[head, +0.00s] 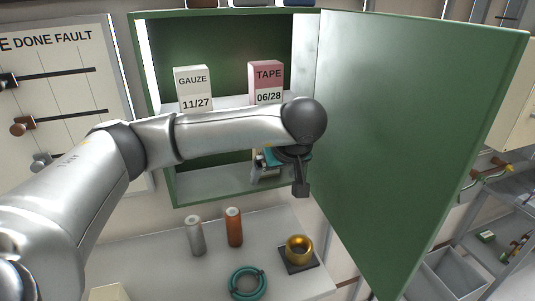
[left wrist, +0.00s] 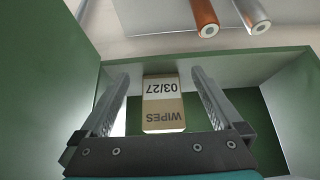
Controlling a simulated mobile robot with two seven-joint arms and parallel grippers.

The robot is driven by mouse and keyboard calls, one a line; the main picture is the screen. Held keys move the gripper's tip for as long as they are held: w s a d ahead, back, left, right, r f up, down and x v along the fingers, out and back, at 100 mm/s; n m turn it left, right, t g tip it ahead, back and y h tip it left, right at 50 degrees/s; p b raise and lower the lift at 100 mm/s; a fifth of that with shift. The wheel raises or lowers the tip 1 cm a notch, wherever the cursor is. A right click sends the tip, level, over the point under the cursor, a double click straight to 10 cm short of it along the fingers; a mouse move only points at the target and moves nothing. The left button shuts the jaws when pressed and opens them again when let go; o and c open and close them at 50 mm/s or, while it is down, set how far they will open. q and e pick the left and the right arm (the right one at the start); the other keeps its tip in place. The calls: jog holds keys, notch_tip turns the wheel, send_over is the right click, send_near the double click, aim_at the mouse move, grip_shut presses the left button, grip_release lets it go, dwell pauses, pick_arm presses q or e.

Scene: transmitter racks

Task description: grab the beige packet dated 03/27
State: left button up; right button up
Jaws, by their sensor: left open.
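The beige packet marked WIPES 03/27 (left wrist: 163,108) shows upside down in the left wrist view, inside the green cabinet (head: 180,190). It lies between the two spread fingers of my left gripper (left wrist: 160,76) in that view, with a visible gap on each side. My left gripper is open and holds nothing. In the head view the left gripper (head: 300,188) points down at the cabinet's right side, in front of the lower shelf. My right gripper is not in view.
A gauze box 11/27 (head: 193,90) and a pink tape box 06/28 (head: 266,82) stand on the upper shelf. The open green door (head: 415,140) blocks the right side.

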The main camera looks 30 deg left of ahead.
aim_at(267, 175)
pick_arm(q)
jog(key=shift+w+a, duration=0.25)
jog(key=shift+a, duration=0.1)
jog(key=shift+w+a, duration=0.1)
jog(key=shift+w, duration=0.05)
jog(key=shift+w+a, duration=0.45)
jog(key=shift+a, duration=0.1)
jog(key=w+a, duration=0.1)
jog(key=w+a+p, duration=0.1)
jog(key=shift+w+a, duration=0.15)
jog(key=shift+a, duration=0.15)
jog(key=shift+w+a+f+p, duration=0.25)
jog(key=shift+a+f+p, duration=0.05)
jog(key=shift+f+p, duration=0.15)
jog(key=shift+f, duration=0.1)
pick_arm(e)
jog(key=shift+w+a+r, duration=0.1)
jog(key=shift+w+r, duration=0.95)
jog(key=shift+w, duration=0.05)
pick_arm(q)
jog(key=c, duration=1.3)
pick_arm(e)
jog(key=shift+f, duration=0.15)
